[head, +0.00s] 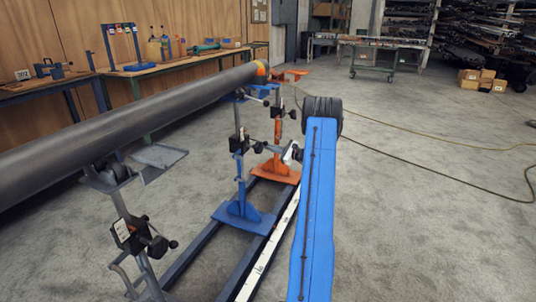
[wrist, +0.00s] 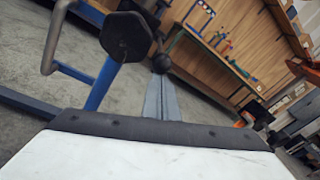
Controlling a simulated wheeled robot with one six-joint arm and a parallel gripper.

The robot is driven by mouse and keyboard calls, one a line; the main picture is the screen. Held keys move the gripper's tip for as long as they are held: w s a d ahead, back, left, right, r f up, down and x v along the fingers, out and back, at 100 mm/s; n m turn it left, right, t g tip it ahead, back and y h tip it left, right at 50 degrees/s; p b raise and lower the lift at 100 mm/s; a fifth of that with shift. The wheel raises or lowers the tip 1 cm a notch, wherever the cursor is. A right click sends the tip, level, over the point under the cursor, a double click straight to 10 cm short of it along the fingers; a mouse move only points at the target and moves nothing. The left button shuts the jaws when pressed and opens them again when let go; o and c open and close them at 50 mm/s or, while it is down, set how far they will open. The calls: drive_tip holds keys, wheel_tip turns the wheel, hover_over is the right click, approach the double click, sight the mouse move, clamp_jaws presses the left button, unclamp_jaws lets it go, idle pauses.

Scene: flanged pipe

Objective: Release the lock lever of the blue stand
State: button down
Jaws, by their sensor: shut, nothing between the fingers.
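The blue stand (head: 240,180) stands upright on the rail frame under the long grey pipe (head: 130,115). Its black clamp block (head: 238,143) has a dark knob on its right side. My gripper (head: 285,155) is just right of this clamp, small and partly hidden by my arm. In the wrist view my grey fingers (wrist: 162,98) are together and empty. A black ball knob (wrist: 162,63) shows right at their tips; I cannot tell whether they touch. A black faceted knob (wrist: 126,36) sits left of it, in front of the blue post (wrist: 101,86). The lever's shaft is hidden.
An orange stand (head: 278,160) is close behind the blue one. A grey stand (head: 125,225) is at the front left. Workbenches (head: 170,66) line the wooden wall. A cable (head: 440,180) lies on the open floor at right.

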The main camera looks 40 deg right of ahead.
wheel_tip(320, 180, up, 10)
drive_tip(key=g+h, duration=0.1)
drive_tip(key=g, duration=0.4)
drive_tip(key=shift+w+a+n+g+h, duration=0.2)
drive_tip(key=shift+w+n+g+h, duration=0.1)
drive_tip(key=shift+w+n+h, duration=0.15)
drive_tip(key=shift+w+r, duration=0.1)
drive_tip(key=shift+r, duration=0.25)
drive_tip(key=shift+f, duration=0.1)
wheel_tip(320, 180, down, 3)
drive_tip(key=s+d, duration=0.1)
drive_tip(key=d, duration=0.2)
drive_tip(key=v, duration=0.9)
drive_tip(key=shift+a, duration=0.2)
